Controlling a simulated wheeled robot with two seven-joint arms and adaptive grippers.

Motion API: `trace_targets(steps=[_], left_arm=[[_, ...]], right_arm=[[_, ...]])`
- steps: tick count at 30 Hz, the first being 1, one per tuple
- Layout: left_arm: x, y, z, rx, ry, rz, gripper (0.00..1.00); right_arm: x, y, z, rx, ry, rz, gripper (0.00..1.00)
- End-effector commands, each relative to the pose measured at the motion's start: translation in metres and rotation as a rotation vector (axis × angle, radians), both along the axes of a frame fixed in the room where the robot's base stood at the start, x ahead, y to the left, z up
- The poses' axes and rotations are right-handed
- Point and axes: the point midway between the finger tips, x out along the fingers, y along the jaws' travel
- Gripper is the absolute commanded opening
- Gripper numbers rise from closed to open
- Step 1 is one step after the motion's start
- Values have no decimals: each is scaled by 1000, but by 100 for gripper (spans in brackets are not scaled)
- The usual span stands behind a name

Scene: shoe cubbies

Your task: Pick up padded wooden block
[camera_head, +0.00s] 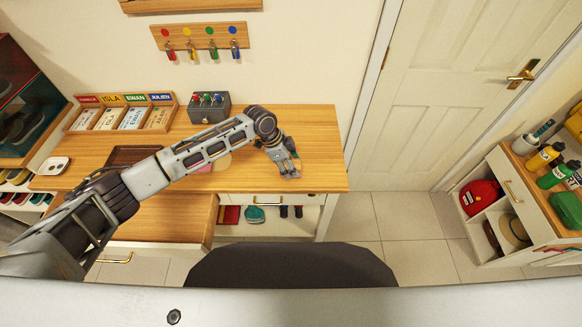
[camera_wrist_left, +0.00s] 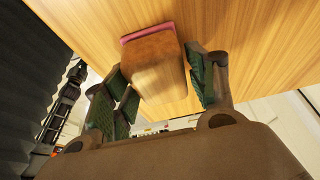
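The padded wooden block (camera_wrist_left: 158,72) shows in the left wrist view, brown with a pink pad at its far end against the wooden tabletop. My left gripper (camera_wrist_left: 157,78) is open, with one green-padded finger on each side of the block. The gaps to the block look small, and I cannot tell whether either finger touches it. In the head view my left gripper (camera_head: 288,172) points down at the right part of the desk top, and the block is hidden by it. My right gripper is not in view.
The wooden desk (camera_head: 315,135) is clear at its right end. Name-card tray (camera_head: 122,115) and grey box with coloured knobs (camera_head: 208,106) stand at the back. A brown tray (camera_head: 130,155) lies partly behind my arm. A door (camera_head: 450,90) and right-hand cabinet (camera_head: 515,205) stand beyond.

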Motion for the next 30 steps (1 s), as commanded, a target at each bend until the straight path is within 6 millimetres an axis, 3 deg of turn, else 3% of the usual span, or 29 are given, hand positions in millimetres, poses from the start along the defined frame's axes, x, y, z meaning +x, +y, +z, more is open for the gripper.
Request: trace_targets(steps=[1, 7, 20, 30], left_arm=[[0, 0, 0, 0, 0, 0, 46], [0, 0, 0, 0, 0, 0, 21], [1, 0, 8, -1, -2, 0, 21], [1, 0, 50, -1, -3, -1, 21]], right_arm=[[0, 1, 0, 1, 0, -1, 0], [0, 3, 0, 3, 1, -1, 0], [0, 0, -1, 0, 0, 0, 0], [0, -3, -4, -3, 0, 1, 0]])
